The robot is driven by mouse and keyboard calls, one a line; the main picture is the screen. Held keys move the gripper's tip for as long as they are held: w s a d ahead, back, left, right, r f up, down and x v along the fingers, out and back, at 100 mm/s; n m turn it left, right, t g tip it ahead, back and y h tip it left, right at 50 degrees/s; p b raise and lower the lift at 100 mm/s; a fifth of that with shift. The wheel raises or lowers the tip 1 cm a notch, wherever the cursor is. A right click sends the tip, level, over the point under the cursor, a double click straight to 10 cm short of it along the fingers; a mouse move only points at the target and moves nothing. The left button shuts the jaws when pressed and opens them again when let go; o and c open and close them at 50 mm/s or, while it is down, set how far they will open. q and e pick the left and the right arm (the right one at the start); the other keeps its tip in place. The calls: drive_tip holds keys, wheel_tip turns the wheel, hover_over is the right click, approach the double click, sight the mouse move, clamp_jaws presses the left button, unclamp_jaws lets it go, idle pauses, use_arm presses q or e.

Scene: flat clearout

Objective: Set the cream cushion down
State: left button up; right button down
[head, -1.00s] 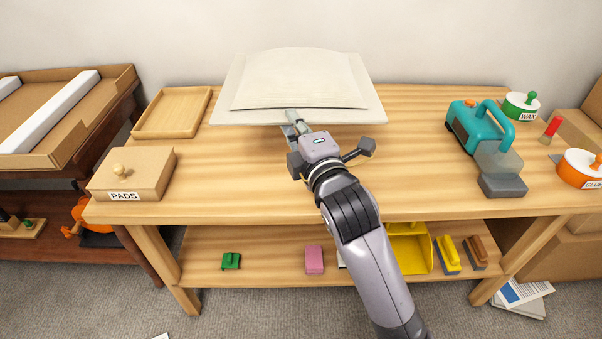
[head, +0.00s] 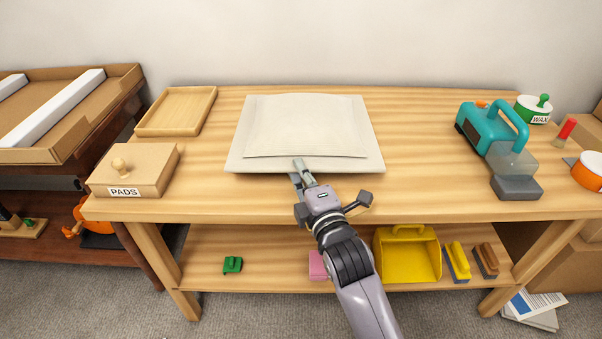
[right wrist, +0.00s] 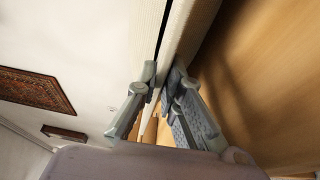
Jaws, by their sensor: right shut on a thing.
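The cream cushion (head: 305,128) is a flat, pale square with a raised middle panel and a wide border. It lies level over the middle of the wooden table (head: 430,150). My right gripper (head: 301,170) is shut on the middle of its front edge. In the right wrist view the fingers (right wrist: 158,85) pinch the pale edge of the cushion (right wrist: 190,30), with the tabletop (right wrist: 255,70) and a dark shadow beside it. I cannot tell whether its underside touches the table. My left gripper is not in view.
A wooden tray (head: 177,111) and a PADS box (head: 135,165) stand left of the cushion. A teal machine (head: 485,130) with a grey foot, a WAX pot (head: 533,109) and an orange pot (head: 588,172) stand at the right. The tabletop between the cushion and machine is clear.

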idle(0.3)
drive_tip(key=c, duration=2.1)
unclamp_jaws()
drive_tip(key=shift+f, duration=0.1)
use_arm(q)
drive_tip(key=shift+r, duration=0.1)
use_arm(e)
drive_tip(key=o, duration=0.4)
drive_tip(key=shift+r, duration=0.2)
use_arm(q)
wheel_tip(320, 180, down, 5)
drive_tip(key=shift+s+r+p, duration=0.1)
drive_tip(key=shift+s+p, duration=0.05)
drive_tip(key=shift+p, duration=0.5)
use_arm(e)
drive_tip(key=v, duration=1.2)
